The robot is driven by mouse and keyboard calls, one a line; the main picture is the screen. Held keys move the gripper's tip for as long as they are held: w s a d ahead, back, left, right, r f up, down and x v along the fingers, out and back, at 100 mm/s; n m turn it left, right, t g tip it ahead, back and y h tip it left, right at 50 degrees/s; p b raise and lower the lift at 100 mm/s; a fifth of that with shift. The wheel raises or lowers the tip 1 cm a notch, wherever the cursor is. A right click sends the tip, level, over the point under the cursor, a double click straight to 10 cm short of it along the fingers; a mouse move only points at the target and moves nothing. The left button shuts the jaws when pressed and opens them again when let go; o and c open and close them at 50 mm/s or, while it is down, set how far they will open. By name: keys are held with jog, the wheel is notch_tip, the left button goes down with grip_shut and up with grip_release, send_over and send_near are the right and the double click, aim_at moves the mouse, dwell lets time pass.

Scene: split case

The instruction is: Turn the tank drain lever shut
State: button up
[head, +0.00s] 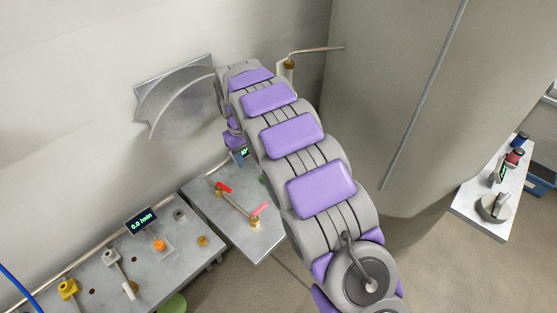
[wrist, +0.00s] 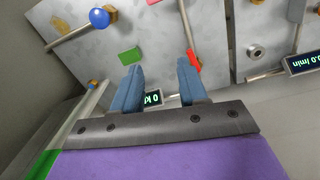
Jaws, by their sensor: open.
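In the wrist view my gripper (wrist: 160,76) is open and empty, its two blue fingers apart over the edge of a grey plate (wrist: 100,70). A lever with a blue ball (wrist: 99,18) and brass fitting lies at the upper left, clear of the fingers. A red piece (wrist: 194,60) shows close to the right fingertip; contact cannot be told. In the head view a red piece (head: 223,187) and a pinkish-red piece (head: 260,210) sit along a rod on the middle plate. No label shows which is the drain lever. My arm hides the fingertips in the head view.
A large grey tank-like body (head: 400,90) fills the right, with a pipe and brass fitting (head: 289,65). A left bench (head: 95,275) holds several fittings and a display reading 0.0 l/min (head: 141,221). A curved metal piece (head: 180,95) juts from the wall. A right shelf (head: 490,215) holds small parts.

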jog(key=s+d+r+m+b, duration=0.1)
jog(key=s+d+r, duration=0.3)
jog(key=d, duration=0.6)
jog(key=shift+s+r+m, duration=0.4)
jog(key=shift+s+m, duration=0.1)
jog(key=shift+s, duration=0.15)
